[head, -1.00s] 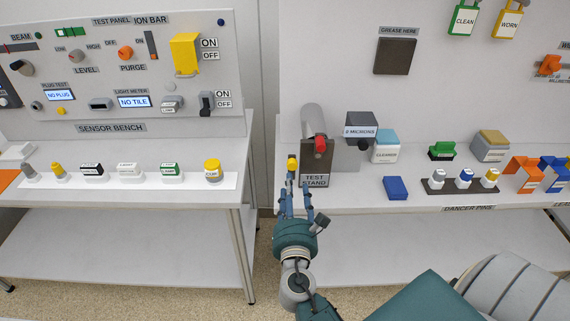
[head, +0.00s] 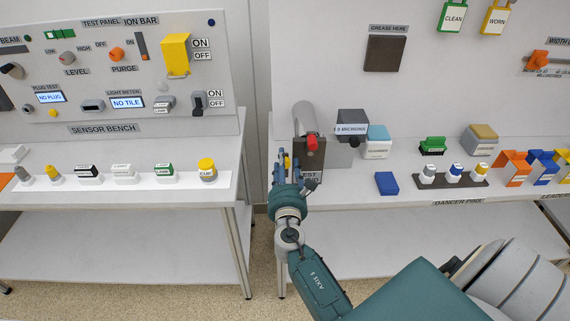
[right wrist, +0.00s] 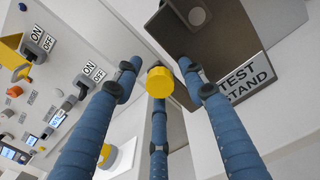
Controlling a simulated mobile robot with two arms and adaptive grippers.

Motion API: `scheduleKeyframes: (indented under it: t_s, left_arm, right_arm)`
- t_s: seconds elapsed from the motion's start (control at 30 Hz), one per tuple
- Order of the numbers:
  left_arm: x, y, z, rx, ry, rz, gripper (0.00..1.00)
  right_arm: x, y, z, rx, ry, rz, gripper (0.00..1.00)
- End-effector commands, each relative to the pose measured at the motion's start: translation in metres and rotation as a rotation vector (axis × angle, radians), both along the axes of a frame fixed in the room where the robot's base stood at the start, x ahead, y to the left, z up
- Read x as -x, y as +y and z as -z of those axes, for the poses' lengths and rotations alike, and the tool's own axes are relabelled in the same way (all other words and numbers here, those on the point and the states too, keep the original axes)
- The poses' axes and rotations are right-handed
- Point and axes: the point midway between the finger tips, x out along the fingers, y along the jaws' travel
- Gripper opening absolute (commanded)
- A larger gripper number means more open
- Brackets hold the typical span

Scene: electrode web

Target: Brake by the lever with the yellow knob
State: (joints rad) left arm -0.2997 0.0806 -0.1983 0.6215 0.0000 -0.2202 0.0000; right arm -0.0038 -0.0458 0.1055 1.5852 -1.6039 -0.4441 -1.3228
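The yellow knob (right wrist: 160,88) of the lever shows in the middle of the right wrist view. It is a small yellow speck in the head view (head: 287,162), at the left side of the dark test stand (head: 305,163). The lever's shaft is hidden behind the fingers. My right gripper (head: 285,166) is at the knob. In the right wrist view its three blue fingers (right wrist: 160,77) are spread around the knob, with gaps showing at the left and right fingertips. Whether the middle finger touches it I cannot tell. My left gripper is out of view.
A red knob (head: 312,143) and a grey cylinder (head: 304,119) are close by on the test stand. A grey box labelled in microns (head: 352,122) and a blue block (head: 387,183) stand to the right. The sensor bench (head: 130,197) is left, across a gap.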

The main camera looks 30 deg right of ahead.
Motion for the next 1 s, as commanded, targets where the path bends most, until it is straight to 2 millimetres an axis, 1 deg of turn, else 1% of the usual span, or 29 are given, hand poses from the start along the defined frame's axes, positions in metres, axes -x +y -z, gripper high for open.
scheduleKeyframes:
  t_s: [0.03,0.17,0.2,0.37,0.47,0.53,0.6,0.7,0.97,1.0]
  left_arm:
    - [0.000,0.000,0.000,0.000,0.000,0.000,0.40]
    - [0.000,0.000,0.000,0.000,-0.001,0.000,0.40]
    - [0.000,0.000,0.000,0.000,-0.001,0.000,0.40]
    - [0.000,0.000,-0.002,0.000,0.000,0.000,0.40]
    - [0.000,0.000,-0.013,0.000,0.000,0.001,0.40]
    - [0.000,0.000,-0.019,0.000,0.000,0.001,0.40]
    - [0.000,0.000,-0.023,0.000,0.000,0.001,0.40]
    - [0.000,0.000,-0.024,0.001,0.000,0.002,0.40]
    - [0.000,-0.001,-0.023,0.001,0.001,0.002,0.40]
    - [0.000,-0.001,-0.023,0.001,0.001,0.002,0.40]
  right_arm:
    - [0.000,0.000,0.000,0.000,0.000,0.000,0.29]
    - [0.000,0.000,0.000,0.000,0.000,0.001,0.03]
    - [0.000,0.000,0.000,0.000,0.000,0.001,0.00]
    - [0.000,0.000,-0.001,0.017,0.010,0.002,0.00]
    - [-0.006,0.008,-0.004,0.124,0.076,0.000,0.00]
    - [-0.010,0.015,-0.002,0.227,0.139,0.000,0.00]
    - [-0.014,0.021,0.001,0.313,0.190,0.002,0.00]
    - [-0.016,0.025,0.005,0.381,0.232,0.004,0.00]
    - [-0.016,0.025,0.007,0.394,0.239,0.006,0.00]
    - [-0.016,0.025,0.007,0.394,0.239,0.006,0.30]
